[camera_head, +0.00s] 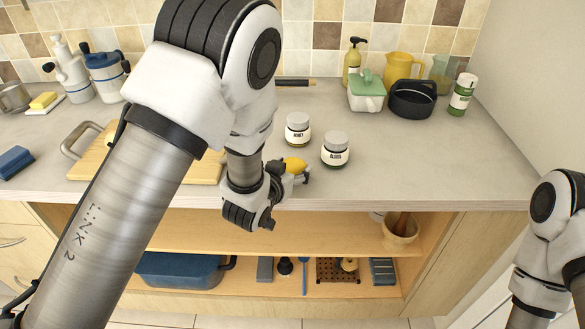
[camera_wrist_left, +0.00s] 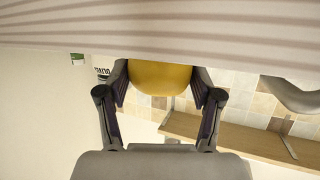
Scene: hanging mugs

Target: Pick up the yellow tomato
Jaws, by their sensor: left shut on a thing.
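The yellow tomato (camera_head: 295,165) shows in the head view at the front part of the counter, just left of the lower jar. My left gripper (camera_head: 288,173) is shut on it, with fingers at its sides. In the left wrist view the tomato (camera_wrist_left: 160,78) sits between the two fingertips, its upper part cut off by a pale striped surface. Whether it touches the counter or is slightly raised cannot be told. My right arm shows at the right edge of the head view, but its gripper is out of the picture.
Two lidded jars, one farther back (camera_head: 298,130) and one closer (camera_head: 335,150), stand beside the tomato. A wooden board (camera_head: 90,166) lies left, partly behind my arm. The counter's right side is clear.

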